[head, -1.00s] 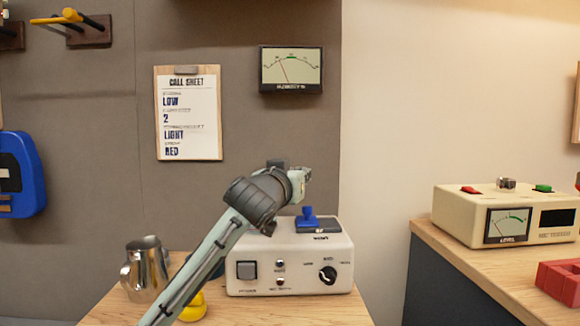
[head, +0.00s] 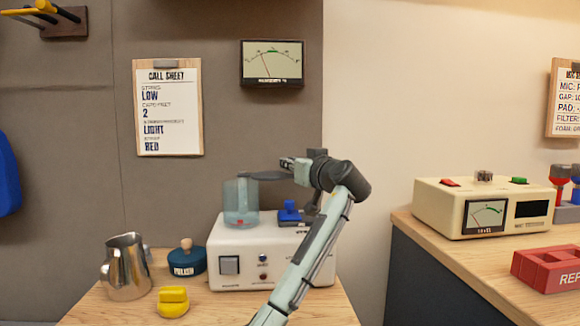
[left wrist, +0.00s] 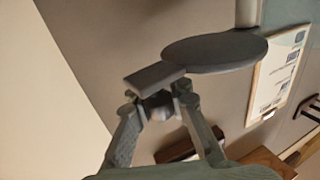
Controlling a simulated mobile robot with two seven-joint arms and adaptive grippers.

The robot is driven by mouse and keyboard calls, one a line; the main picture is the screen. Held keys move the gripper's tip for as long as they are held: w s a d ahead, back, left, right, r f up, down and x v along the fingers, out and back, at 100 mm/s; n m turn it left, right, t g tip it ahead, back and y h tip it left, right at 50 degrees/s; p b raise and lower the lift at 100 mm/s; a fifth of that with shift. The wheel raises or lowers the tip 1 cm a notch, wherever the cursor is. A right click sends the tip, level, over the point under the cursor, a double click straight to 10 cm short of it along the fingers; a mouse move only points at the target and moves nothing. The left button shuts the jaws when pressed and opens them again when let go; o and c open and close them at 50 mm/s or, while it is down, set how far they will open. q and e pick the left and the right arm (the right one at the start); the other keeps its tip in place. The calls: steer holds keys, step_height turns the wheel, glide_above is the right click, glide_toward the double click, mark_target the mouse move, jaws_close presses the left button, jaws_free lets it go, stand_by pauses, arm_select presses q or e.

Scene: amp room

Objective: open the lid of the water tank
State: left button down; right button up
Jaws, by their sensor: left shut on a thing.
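The water tank (head: 241,205) is a translucent blue cylinder standing upright at the back left of the white machine (head: 228,245). In the left wrist view the lid (left wrist: 215,53) is a flat disc with a block-like tab (left wrist: 155,76). My left gripper (head: 288,165) is shut on that tab, as the left wrist view shows (left wrist: 158,104). I cannot tell whether the lid still touches the tank rim. My right gripper is not in view.
A blue switch piece (head: 290,213) stands on the machine beside the tank, near my arm. A metal jug (head: 126,268), a dark blue pot (head: 187,260) and a yellow object (head: 173,302) stand to the left. A cream meter box (head: 440,208) is on the right-hand counter.

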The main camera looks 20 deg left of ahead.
arm_select(q)
steer(key=shift+w, duration=0.2)
stand_by(0.3)
steer(key=c, duration=1.5)
jaws_free()
steer(key=shift+a, duration=0.1)
steer(key=shift+o, duration=0.2)
steer(key=v, duration=1.2)
